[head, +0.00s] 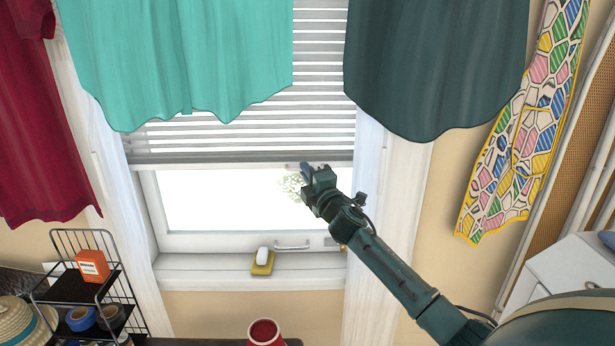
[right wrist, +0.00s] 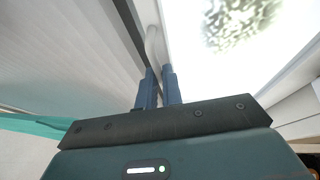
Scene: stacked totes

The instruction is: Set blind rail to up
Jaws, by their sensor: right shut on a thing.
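The window blind has white slats (head: 240,130) and hangs partly lowered. Its grey bottom rail (head: 220,157) lies level across the window, just above the bare lower pane. My right gripper (head: 304,168) is at the rail's underside, right of its middle. In the right wrist view its two blue fingers (right wrist: 158,72) are closed around the lower end of a pale, narrow handle (right wrist: 152,45) beside the blind. The fingers hide part of the handle, and how it joins the rail is hard to see. My left gripper is not in view.
The sill (head: 200,273) holds a yellow sponge-like block (head: 262,264). A wire rack (head: 85,285) stands lower left, and a red pot (head: 265,333) below.

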